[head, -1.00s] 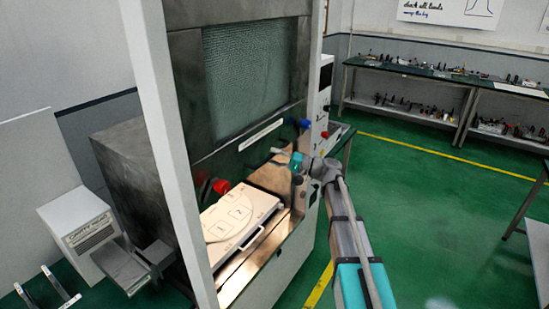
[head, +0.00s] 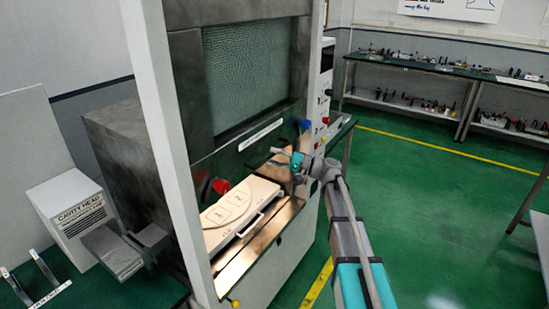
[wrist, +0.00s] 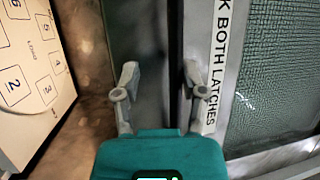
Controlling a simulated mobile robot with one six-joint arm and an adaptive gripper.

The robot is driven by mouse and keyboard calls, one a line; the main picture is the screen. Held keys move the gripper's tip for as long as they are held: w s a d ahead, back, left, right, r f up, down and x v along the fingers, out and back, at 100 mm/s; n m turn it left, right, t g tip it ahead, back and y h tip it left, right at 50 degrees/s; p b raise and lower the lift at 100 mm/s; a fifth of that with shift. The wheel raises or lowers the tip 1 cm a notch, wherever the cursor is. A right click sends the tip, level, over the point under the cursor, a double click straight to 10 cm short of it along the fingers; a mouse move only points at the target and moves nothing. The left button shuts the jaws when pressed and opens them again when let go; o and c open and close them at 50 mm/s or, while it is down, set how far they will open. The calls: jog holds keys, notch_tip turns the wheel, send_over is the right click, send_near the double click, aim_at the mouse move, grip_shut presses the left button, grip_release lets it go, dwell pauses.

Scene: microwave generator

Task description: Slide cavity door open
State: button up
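The cavity door (head: 250,72) is a grey-framed panel with a greenish mesh window in the front of the tall cabinet. A white label strip (head: 261,135) runs along its lower frame. In the wrist view the mesh (wrist: 275,75) and the label (wrist: 217,55), reading "BOTH LATCHES", lie at the right. My gripper (head: 287,160) is at the lower right of the door. In the wrist view my gripper (wrist: 161,88) is open, its fingers apart on either side of a dark and grey vertical strip near the label. I cannot tell whether a finger touches it.
A pale tray (head: 240,215) with numbered squares and a handle sits on the copper-coloured ledge below the door. A red knob (head: 221,186) and a blue knob (head: 304,125) flank the lower door. Green floor (head: 430,200) is clear at right.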

notch_tip(320, 180, down, 17)
jog(key=b, duration=1.6)
jog(key=shift+f, duration=0.1)
jog(key=shift+d+b, duration=0.1)
jog(key=shift+b, duration=0.2)
jog(key=b+v, duration=0.2)
jog(key=v, duration=1.3)
jog(key=shift+d+f+b, duration=0.15)
jog(key=shift+d+b, duration=0.15)
jog(key=shift+b, duration=0.1)
dwell(1.5)
jog(key=shift+s, duration=0.1)
dwell(0.4)
